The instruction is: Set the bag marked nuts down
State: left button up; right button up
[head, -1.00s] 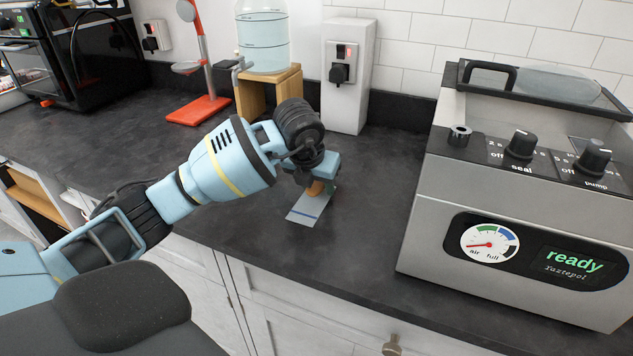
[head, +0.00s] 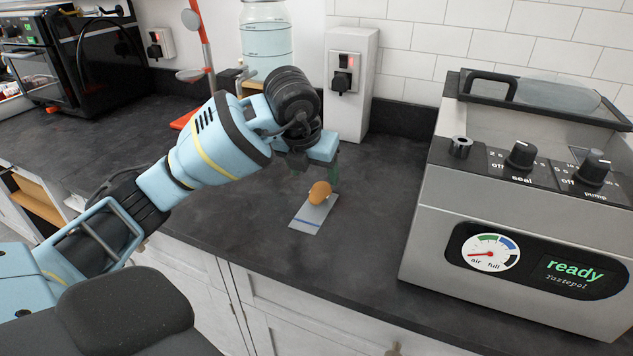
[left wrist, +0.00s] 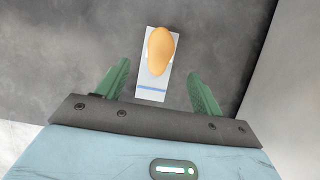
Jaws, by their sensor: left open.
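A small flat, pale bag with a blue stripe (head: 306,221) and an orange-brown rounded bulge (head: 320,192) lies on the dark countertop. I cannot read any marking on it. It also shows in the left wrist view, its pale striped end (left wrist: 151,89) nearest the gripper and the orange bulge (left wrist: 161,50) beyond. My left gripper (head: 315,173) is open and empty, just above and behind the bag. In the left wrist view its green fingers (left wrist: 160,85) stand apart, one on each side of the bag's striped end, not touching it. My right gripper is not in view.
A steel vacuum sealer (head: 430,215) reading "ready" stands at the right. A white socket box (head: 352,100), a water jar (head: 267,40) and a red stand (head: 203,45) are behind. A black oven (head: 75,60) is far left. The counter around the bag is clear.

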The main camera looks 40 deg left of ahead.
pick_arm(q)
jog(key=shift+v, duration=2)
